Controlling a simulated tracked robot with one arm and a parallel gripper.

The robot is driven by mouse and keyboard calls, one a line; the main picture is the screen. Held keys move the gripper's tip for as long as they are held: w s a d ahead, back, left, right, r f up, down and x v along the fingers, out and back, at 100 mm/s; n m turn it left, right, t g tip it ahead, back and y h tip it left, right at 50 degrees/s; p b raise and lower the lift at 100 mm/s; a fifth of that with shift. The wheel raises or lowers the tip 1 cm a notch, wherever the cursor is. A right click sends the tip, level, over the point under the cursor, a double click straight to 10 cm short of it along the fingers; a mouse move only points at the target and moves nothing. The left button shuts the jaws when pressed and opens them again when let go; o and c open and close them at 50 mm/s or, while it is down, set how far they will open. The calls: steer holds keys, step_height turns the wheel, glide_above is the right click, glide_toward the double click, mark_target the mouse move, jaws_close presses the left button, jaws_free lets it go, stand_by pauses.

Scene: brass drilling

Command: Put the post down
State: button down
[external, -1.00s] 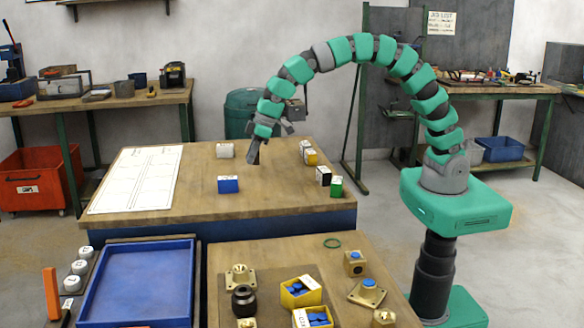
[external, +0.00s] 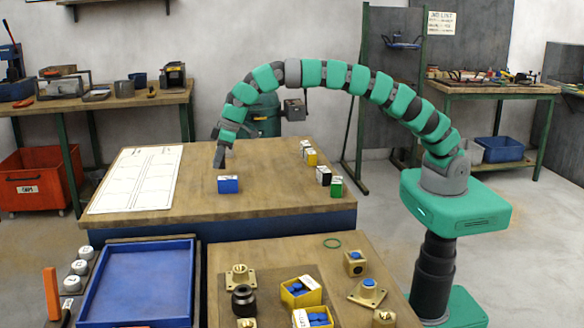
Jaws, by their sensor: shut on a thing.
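My gripper (external: 226,141) is at the end of the arched arm, over the left middle of the back table, pointing down. It is shut on the post (external: 219,157), a short dark grey piece below the green wrist. The post's lower end is close to the tabletop; I cannot tell whether it touches. The jaws are small and partly hidden. A blue block with a white top (external: 228,185) sits just in front of the post.
A white printed sheet (external: 133,180) lies left on the back table (external: 270,200). Several small blocks (external: 336,187) stand along its right side. The table's middle is clear. In front are a blue tray (external: 140,285) and a bench (external: 290,255) with fittings and yellow bins.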

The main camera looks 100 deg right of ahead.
steer(key=shift+w+r, duration=0.1)
steer(key=shift+w, duration=0.2)
steer(key=shift+f, duration=0.2)
steer(key=shift+f+b, duration=0.3)
steer(key=shift+f, duration=1.3)
steer(key=c, duration=1.3)
jaws_free()
steer(key=shift+o, duration=0.2)
steer(key=shift+r, duration=0.1)
steer(key=v, duration=1.1)
steer(key=shift+s+r+p, duration=0.25)
steer(key=shift+r+p, duration=0.1)
steer(key=shift+p, duration=0.1)
